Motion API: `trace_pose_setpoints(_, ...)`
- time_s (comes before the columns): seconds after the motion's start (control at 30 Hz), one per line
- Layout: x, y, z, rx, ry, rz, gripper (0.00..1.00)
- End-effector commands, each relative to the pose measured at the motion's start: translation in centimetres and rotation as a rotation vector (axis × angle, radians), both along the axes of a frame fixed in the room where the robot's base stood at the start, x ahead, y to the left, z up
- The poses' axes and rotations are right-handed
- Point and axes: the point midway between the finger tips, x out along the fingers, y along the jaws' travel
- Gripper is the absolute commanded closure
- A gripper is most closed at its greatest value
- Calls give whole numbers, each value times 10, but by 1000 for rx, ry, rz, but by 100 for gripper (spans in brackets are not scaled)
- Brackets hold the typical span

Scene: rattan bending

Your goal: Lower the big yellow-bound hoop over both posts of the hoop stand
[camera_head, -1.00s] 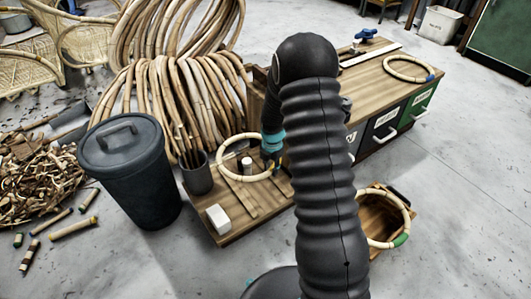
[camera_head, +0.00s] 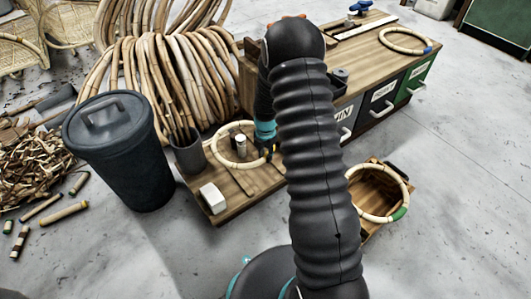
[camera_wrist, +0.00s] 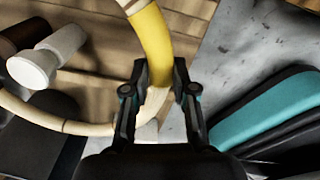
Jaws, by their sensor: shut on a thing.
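My gripper (camera_head: 266,148) is shut on the big hoop (camera_head: 212,146) at its yellow binding (camera_wrist: 152,35). In the head view, the hoop hangs over the low wooden board of the stand (camera_head: 230,213). A pale-topped post (camera_head: 241,144) shows inside the hoop's outline. In the wrist view, a white post top (camera_wrist: 32,68) also shows inside the hoop, with a dark brown piece (camera_wrist: 18,36) beside it. I cannot tell a second post clearly, nor whether the hoop is below the post tops. My gripper (camera_wrist: 160,80) hides part of the binding.
A wooden crate (camera_head: 372,228) with a green-bound hoop (camera_head: 400,214) stands right. Behind are rattan coils (camera_head: 150,75) and a drawer bench (camera_head: 375,65).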

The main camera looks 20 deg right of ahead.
Motion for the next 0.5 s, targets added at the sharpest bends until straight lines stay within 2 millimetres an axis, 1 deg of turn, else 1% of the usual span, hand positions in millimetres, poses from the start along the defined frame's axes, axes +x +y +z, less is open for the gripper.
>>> trace_pose_setpoints(0.03,0,0,-7,0,0,0,100)
trace_pose_setpoints(0.5,0,0,-46,0,0,0,100)
